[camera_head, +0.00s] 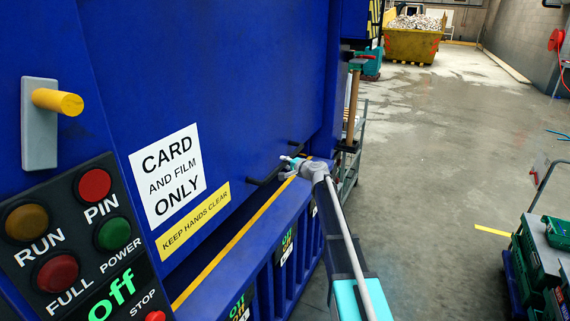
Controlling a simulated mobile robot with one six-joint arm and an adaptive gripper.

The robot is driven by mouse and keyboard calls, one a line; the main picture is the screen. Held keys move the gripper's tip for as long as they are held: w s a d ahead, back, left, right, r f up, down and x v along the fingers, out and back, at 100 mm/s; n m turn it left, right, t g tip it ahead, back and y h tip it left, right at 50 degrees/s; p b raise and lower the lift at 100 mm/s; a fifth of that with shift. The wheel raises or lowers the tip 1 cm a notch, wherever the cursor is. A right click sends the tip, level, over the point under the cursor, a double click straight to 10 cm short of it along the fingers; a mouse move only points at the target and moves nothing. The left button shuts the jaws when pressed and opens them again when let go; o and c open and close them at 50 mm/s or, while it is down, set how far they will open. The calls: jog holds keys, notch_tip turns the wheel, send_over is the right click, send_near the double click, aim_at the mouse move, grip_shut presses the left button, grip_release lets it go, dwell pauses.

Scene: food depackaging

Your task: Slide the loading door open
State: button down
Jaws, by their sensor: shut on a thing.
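The loading door (245,110) is a large blue panel on the left, with a white "CARD AND FILM ONLY" sign (167,175) and a yellow "KEEP HANDS CLEAR" strip (194,217). A dark bar handle (262,179) stands out near its lower right. My gripper (288,163) is at this handle, shut on it. The fingers are small in the picture and partly cover the bar. Below the door runs a blue ledge with a yellow edge line (236,242). I cannot tell whether the door stands slightly open.
A control panel (78,240) reading "off" and a grey plate with a yellow pin (40,130) are at left. Green crates (530,258) on a cart stand at lower right. A yellow skip (412,45) is far back. The concrete floor (440,150) between is open.

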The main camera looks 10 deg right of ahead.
notch_tip(320, 180, up, 19)
jog(key=p, duration=1.7)
jog(key=shift+p, duration=0.35)
jog(key=shift+w, duration=0.1)
jog(key=shift+c, duration=2.4)
grip_release()
jog(key=shift+f, duration=0.25)
notch_tip(320, 180, down, 30)
jog(key=b, duration=3)
jog(key=shift+s+d, duration=0.1)
jog(key=shift+s, duration=0.2)
